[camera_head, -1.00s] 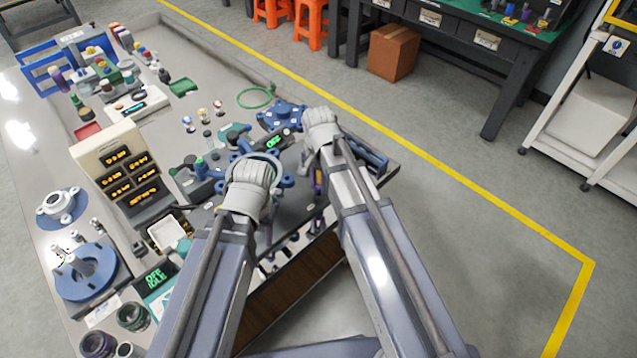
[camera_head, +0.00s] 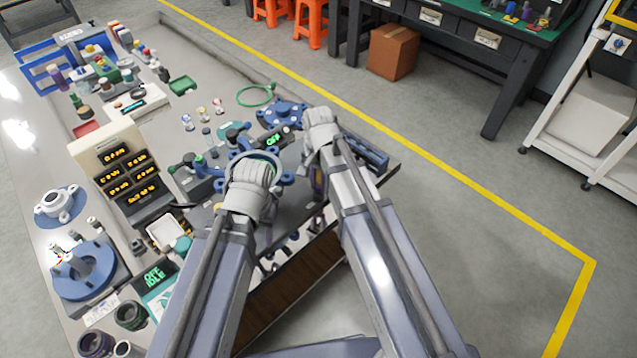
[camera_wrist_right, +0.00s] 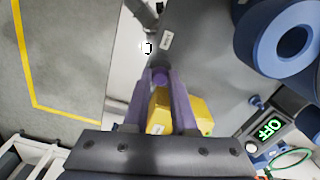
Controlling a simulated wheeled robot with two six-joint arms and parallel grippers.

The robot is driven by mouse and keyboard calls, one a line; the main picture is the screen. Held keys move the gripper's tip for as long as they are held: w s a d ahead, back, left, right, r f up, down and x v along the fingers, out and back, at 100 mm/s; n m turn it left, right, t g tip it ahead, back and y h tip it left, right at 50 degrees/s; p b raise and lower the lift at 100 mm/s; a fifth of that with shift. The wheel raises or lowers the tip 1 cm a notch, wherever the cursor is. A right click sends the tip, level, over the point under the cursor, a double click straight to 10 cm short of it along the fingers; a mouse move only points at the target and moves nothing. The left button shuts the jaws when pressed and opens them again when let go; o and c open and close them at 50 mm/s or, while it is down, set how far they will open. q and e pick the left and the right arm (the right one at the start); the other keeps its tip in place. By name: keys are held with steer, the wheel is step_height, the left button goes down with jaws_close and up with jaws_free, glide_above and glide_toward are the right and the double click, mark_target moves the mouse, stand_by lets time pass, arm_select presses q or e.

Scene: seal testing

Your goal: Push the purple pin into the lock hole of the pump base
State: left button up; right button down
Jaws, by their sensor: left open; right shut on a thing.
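The purple pin (camera_wrist_right: 160,76) shows in the right wrist view between the tips of my right gripper (camera_wrist_right: 161,84), which is shut on it. The gripper's fingers also look purple, so the pin's outline is hard to separate. A yellow block (camera_wrist_right: 190,112) lies just behind the fingers. A thick blue ring-shaped part (camera_wrist_right: 292,40), possibly of the pump, stands apart to the upper right. In the head view my right gripper (camera_head: 319,150) is at the table's right edge, its tips mostly hidden. My left gripper (camera_head: 258,168) is open beside blue parts. I cannot make out the lock hole.
A blue flanged part (camera_head: 283,114) and a green ring (camera_head: 256,95) lie beyond my grippers. A meter box (camera_head: 105,145) and a blue round base (camera_head: 85,275) stand to the left.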

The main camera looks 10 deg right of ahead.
arm_select(q)
steer(key=shift+f, duration=0.2)
arm_select(e)
steer(key=shift+f, duration=0.2)
steer(key=c, duration=0.6)
jaws_free()
steer(key=shift+c, duration=0.2)
arm_select(q)
steer(key=shift+r, duration=0.1)
arm_select(e)
steer(key=shift+r, duration=0.1)
arm_select(q)
step_height(320, 180, up, 9)
steer(key=p, duration=0.8)
steer(key=shift+p, duration=0.4)
arm_select(e)
step_height(320, 180, up, 9)
steer(key=shift+f, duration=0.1)
